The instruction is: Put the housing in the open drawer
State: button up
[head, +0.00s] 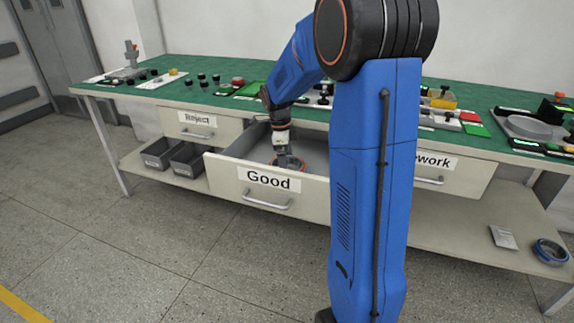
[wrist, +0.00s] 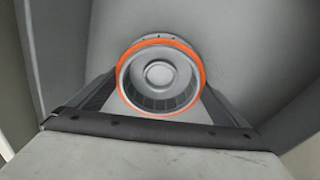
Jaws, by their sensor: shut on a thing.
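The housing (wrist: 158,75) is a round grey metal part with an orange rim, seen in the wrist view between my two fingers. It also shows small in the head view (head: 289,162), inside the open drawer labelled Good (head: 226,179). My gripper (head: 284,155) reaches down into that drawer and is shut on the housing. In the wrist view my gripper (wrist: 160,98) has one dark finger on each side of it. I cannot tell whether the housing touches the drawer floor.
The drawers labelled Reject (head: 197,128) and Rework (head: 453,174) are shut on either side. The green bench top (head: 310,112) above carries many small parts. Grey bins (head: 187,162) stand on the lower shelf at left. My blue arm hides part of the bench.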

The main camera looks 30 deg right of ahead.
jog(key=o, duration=1.3)
jog(key=shift+c, duration=0.2)
notch_tip(320, 180, up, 11)
jog(key=a, duration=0.1)
jog(key=s+a+r+n+t, duration=0.1)
jog(key=s+a+r+n, duration=0.2)
jog(key=s+a+n, duration=0.25)
jog(key=s+a+f+n+t, duration=0.1)
jog(key=s+a+n, duration=0.2)
jog(key=s+n, duration=0.3)
jog(key=s+a+f+n+t, duration=0.2)
jog(key=s+a+n, duration=0.1)
jog(key=s+n, duration=0.4)
jog(key=s+a+f+n+t+y, duration=0.1)
jog(key=s+a+f+n, duration=0.1)
jog(key=s+n, duration=0.5)
jog(key=shift+s+a+t, duration=0.3)
jog(key=shift+s+a, duration=0.5)
jog(key=shift+s, duration=1.7)
